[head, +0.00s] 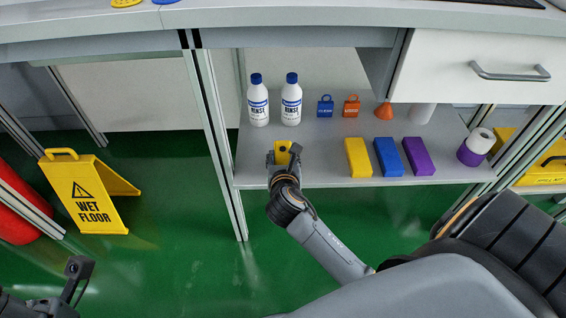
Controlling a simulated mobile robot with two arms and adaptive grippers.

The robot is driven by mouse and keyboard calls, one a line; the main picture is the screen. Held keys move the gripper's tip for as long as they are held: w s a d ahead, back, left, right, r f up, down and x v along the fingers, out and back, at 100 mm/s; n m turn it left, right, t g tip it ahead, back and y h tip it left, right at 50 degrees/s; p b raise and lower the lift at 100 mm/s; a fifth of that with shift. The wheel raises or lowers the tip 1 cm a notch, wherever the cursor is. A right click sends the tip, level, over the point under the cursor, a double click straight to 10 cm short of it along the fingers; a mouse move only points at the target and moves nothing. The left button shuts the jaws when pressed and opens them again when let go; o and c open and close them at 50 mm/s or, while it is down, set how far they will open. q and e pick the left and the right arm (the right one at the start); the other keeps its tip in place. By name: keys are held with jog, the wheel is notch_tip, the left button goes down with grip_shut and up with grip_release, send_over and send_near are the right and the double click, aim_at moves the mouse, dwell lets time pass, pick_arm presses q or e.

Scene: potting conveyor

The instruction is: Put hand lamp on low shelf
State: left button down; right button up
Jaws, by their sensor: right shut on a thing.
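My right gripper (284,153) is shut on a small yellow thing, which looks like the hand lamp (282,150). It is at the front left part of the low shelf (318,158), under the worktop. The fingers hide part of the lamp, and I cannot tell whether it touches the shelf board. Part of my left arm shows in the bottom left corner, but its gripper fingers are not in view.
Two white bottles (291,105) stand behind the gripper. Blue and orange tags, an orange funnel (383,108) and yellow, blue and purple blocks (418,156) are to the right. A wet floor sign (85,200) stands on the green floor. A shelf post (222,150) is left.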

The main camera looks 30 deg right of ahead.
jog(key=shift+f, duration=0.1)
jog(key=o, duration=1.2)
